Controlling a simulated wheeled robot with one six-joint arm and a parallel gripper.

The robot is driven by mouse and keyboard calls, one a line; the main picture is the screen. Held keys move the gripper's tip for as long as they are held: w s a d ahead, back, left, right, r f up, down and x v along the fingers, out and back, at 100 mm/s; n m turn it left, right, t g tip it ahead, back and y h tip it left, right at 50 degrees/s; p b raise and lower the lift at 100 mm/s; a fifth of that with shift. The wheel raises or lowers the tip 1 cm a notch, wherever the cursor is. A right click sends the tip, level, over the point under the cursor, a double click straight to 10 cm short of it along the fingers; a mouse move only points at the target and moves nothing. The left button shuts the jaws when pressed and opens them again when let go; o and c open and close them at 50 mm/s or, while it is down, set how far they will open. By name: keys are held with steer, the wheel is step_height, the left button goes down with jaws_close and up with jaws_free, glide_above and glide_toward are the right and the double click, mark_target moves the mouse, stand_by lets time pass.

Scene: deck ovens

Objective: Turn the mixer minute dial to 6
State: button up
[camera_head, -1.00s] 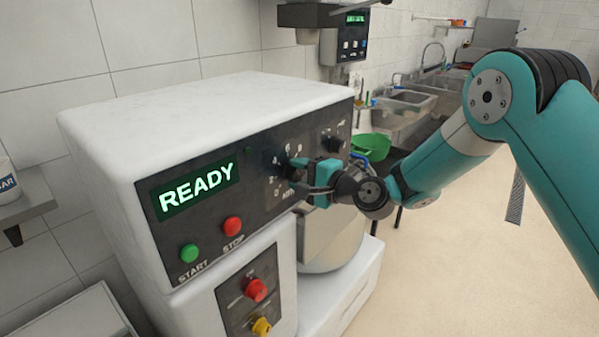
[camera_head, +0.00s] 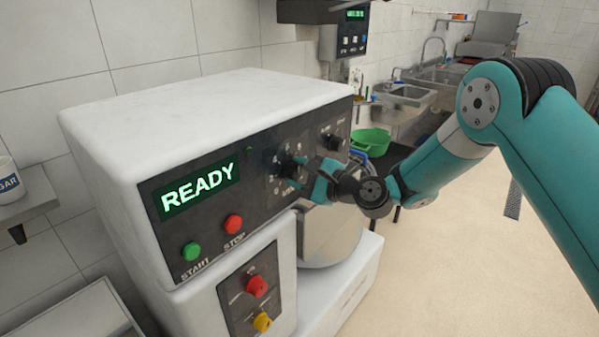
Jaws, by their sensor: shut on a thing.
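The white mixer (camera_head: 210,108) fills the middle of the head view, its dark control panel angled toward the right. The black minute dial (camera_head: 287,165) sits on the panel to the right of the lit READY display (camera_head: 198,190). My gripper (camera_head: 303,172) reaches in from the right and is shut on the dial.
A second black knob (camera_head: 332,141) is just right of my gripper. The green START button (camera_head: 191,252) and red STOP button (camera_head: 233,224) are lower left. Below are a red knob (camera_head: 257,287) and a yellow knob (camera_head: 262,322). A green bowl (camera_head: 371,140) stands behind my wrist.

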steer(key=shift+w, duration=0.1)
steer(key=o, duration=0.9)
steer(key=shift+d, duration=0.1)
steer(key=b+v, duration=0.6)
steer(key=v, duration=1.1)
steer(key=shift+d+b, duration=0.15)
steer(key=shift+b, duration=0.2)
